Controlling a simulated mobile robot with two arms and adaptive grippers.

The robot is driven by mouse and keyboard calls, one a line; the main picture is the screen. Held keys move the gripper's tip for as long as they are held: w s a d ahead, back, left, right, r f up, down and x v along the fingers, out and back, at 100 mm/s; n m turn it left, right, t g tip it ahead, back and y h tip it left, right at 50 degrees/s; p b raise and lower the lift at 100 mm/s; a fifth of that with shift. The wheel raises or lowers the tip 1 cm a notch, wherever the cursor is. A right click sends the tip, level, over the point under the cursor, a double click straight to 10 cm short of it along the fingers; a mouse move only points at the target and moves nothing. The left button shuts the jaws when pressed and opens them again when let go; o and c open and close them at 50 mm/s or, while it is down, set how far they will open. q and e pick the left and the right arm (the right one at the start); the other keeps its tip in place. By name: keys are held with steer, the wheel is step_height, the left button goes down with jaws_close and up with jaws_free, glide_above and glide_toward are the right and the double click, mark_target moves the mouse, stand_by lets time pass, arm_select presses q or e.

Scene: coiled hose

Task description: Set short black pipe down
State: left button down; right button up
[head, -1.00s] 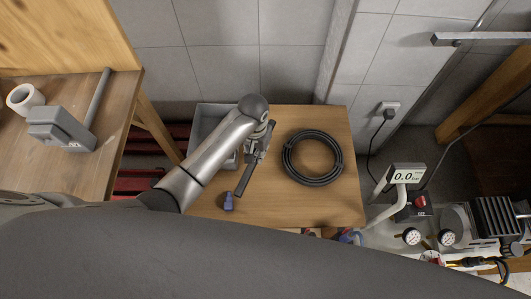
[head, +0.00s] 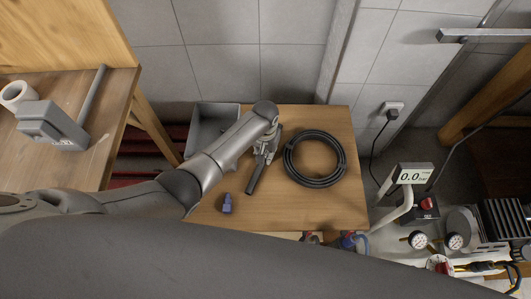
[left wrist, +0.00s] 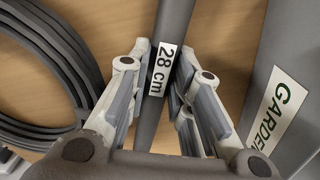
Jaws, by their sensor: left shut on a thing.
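My left gripper (head: 265,150) is over the small wooden table, between the grey bin and the coiled hose. It is shut on the short black pipe (head: 253,181), whose free end points toward the front of the table. In the left wrist view the pipe (left wrist: 176,22) runs between the fingers (left wrist: 158,75) and bears a white "28 cm" label. The wood lies below it; I cannot tell whether the pipe touches it. My right gripper is not in view.
The coiled black hose (head: 341,157) lies right of the gripper. The grey bin (head: 190,133), with a label starting "GARDEN" in the left wrist view (left wrist: 280,112), stands left. A small blue fitting (head: 226,203) is near the front. Bare wood (head: 310,208) shows at front right.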

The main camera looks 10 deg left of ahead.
arm_select(q)
steer(key=c, duration=1.7)
jaws_free()
steer(key=shift+f, duration=0.1)
steer(key=shift+c, duration=0.2)
steer(key=o, duration=0.4)
steer(key=shift+o, duration=0.2)
steer(key=shift+r, duration=0.45)
step_height(320, 180, up, 12)
steer(key=p, duration=0.2)
steer(key=shift+f+p, duration=0.25)
steer(key=shift+p, duration=0.15)
steer(key=shift+s+f, duration=0.1)
